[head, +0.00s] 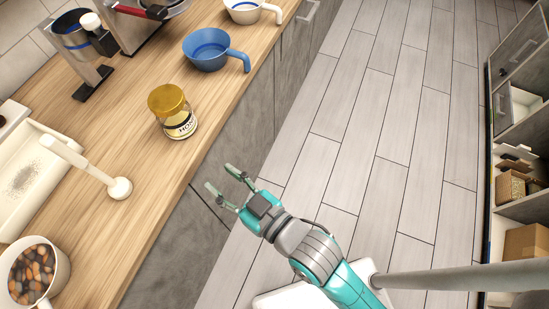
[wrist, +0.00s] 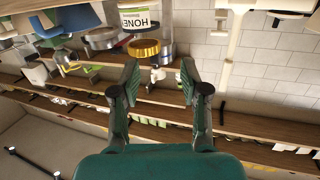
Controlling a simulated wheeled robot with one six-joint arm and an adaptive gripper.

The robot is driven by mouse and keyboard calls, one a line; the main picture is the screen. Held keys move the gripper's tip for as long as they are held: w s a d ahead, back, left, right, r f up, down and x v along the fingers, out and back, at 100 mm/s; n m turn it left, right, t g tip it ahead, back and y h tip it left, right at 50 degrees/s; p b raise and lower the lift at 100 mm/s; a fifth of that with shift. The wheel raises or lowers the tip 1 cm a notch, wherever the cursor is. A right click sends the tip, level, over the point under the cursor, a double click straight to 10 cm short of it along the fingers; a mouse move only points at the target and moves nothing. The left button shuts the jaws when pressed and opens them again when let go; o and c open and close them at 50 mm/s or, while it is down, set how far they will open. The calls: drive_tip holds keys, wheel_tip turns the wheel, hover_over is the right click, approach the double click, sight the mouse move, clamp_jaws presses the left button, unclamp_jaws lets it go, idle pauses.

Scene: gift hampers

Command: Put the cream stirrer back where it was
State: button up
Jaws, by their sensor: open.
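A long cream shaft in the wrist view (wrist: 232,58), right of the fingers, looks like the same stirrer. My gripper (head: 218,176) is open and empty, out beyond the counter's front edge, to the right of the stirrer and apart from it. Its two spread fingers also show in the wrist view (wrist: 159,72).
A gold-lidded honey jar (head: 174,112) stands near the counter edge, between stirrer and blue pan (head: 208,50). A white pan (head: 246,10) is farther back. A cup of brown pieces (head: 35,272) stands front left. Shelves (head: 520,110) line the right; the floor between is clear.

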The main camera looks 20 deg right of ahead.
drive_tip(key=s+d+f+m+h, duration=0.2)
drive_tip(key=s+d+f+h, duration=0.15)
drive_tip(key=d, duration=0.35)
drive_tip(key=s+d+f+m+h, duration=0.1)
drive_tip(key=s+d+f+h, duration=0.1)
drive_tip(key=s+d+f, duration=0.4)
drive_tip(key=s+d+m+h, duration=0.1)
drive_tip(key=s+d, duration=0.2)
drive_tip(key=s, duration=0.3)
drive_tip(key=s+d+r+m+h, duration=0.1)
drive_tip(key=s+d+m+h, duration=0.1)
drive_tip(key=s+d, duration=0.2)
drive_tip(key=v, duration=0.3)
drive_tip(key=shift+d+f, duration=0.15)
drive_tip(key=shift+d, duration=0.1)
